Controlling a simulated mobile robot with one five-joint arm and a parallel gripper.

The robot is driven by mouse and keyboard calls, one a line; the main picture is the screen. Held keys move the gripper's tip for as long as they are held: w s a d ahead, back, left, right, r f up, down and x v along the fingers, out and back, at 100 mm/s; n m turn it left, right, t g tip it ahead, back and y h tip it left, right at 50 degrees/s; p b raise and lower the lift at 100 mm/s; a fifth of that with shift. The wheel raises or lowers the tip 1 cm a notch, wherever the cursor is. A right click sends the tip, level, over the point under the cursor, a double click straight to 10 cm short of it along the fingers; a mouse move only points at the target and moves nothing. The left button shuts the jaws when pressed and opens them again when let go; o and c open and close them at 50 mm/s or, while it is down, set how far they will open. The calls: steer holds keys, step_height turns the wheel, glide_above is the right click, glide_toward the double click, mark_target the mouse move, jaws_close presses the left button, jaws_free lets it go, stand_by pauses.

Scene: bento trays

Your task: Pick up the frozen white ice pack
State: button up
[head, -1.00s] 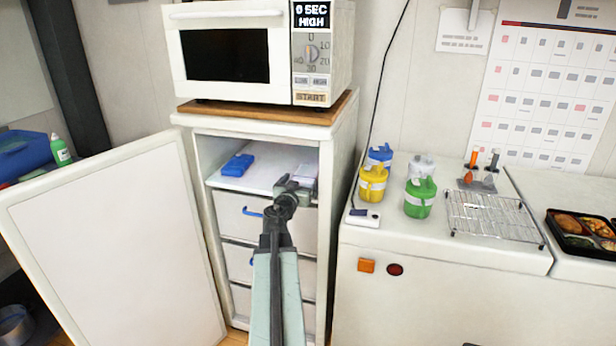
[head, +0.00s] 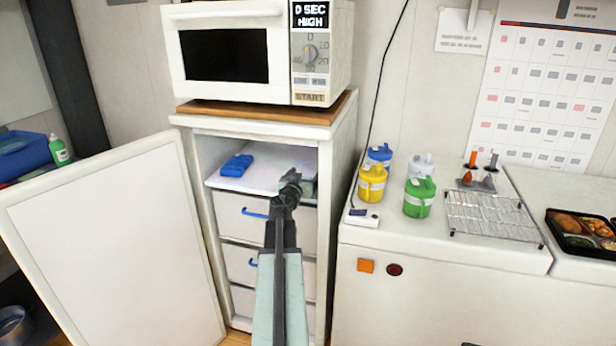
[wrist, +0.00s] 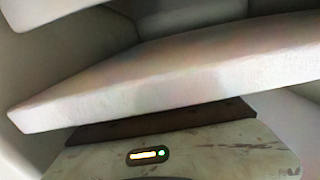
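In the head view my gripper (head: 292,178) reaches into the open freezer's top compartment, at the right side of the shelf, and largely hides the pack. In the wrist view the slab is very close to the dark bar of my gripper (wrist: 160,128). I cannot tell whether they touch. The fingertips are not clear, so open or shut does not show.
A blue ice pack (head: 237,165) lies left on the freezer shelf (head: 262,180). Drawers with blue handles are below. The freezer door (head: 115,245) stands open at left. A microwave (head: 255,55) sits above. Colored jars (head: 420,198) and a wire rack (head: 490,217) stand right.

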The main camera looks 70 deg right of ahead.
steer(key=c, duration=0.4)
steer(key=shift+r, duration=0.1)
